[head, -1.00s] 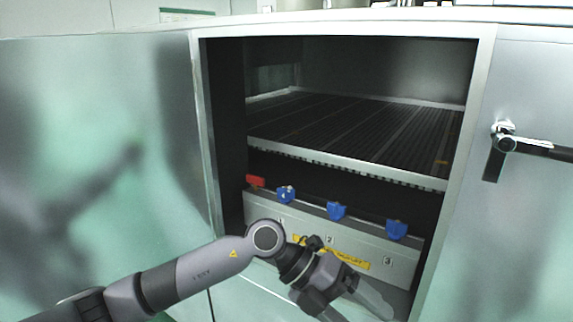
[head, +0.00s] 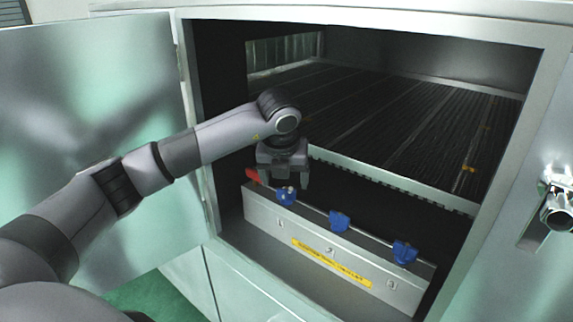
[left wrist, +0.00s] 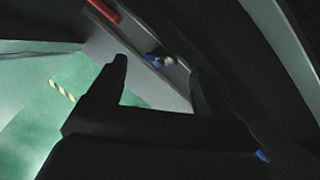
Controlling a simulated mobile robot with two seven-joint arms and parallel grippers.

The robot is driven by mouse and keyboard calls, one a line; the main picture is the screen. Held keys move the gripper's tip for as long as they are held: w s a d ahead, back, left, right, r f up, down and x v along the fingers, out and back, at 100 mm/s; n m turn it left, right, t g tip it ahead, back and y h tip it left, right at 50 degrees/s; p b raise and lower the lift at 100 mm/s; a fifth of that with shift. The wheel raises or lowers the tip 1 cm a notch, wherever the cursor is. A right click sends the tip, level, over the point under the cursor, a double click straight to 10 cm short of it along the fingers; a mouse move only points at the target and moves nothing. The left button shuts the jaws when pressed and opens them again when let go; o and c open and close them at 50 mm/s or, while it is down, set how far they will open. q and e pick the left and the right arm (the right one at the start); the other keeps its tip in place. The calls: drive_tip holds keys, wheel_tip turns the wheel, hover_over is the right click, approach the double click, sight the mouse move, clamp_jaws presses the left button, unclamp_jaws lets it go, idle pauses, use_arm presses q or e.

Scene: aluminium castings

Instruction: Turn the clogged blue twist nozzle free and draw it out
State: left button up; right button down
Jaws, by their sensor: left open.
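Three blue twist nozzles sit in a row along the top of a grey manifold box inside the cabinet: the left one (head: 287,195), the middle one (head: 340,221) and the right one (head: 404,252). The left nozzle carries a pale lump, and it shows between my fingertips in the left wrist view (left wrist: 153,58). The other two show no such lump. My left gripper (head: 284,180) points down, open and empty, just above and behind the left nozzle; I cannot tell whether it touches. It also shows in the left wrist view (left wrist: 157,68). My right gripper is out of view.
A red lever (head: 254,174) lies left of the nozzles, close to my gripper. A dark slatted rack (head: 390,110) with a metal front edge is above and behind. The open cabinet door (head: 100,110) stands left. The grey box (head: 270,222) bears a yellow label.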

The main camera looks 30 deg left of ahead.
sight(286, 189)
use_arm(q)
drive_tip(key=shift+x, duration=1.85)
drive_tip(key=shift+d, duration=0.1)
drive_tip(key=c, duration=1.1)
drive_tip(key=n, duration=0.2)
drive_tip(key=n+g+y, duration=0.1)
drive_tip(key=n, duration=0.2)
drive_tip(key=shift+w+d, duration=0.15)
drive_tip(key=shift+c, duration=0.2)
drive_tip(key=shift+n+g+y, duration=0.3)
drive_tip(key=shift+n+g, duration=0.1)
drive_tip(key=shift+n, duration=0.3)
drive_tip(key=n+g, duration=0.1)
drive_tip(key=n, duration=0.4)
drive_tip(key=shift+w+g+y, duration=0.1)
drive_tip(key=shift+g+y, duration=0.3)
drive_tip(key=shift+r+p, duration=0.3)
drive_tip(key=shift+r, duration=1.05)
drive_tip(key=shift+r, duration=2.15)
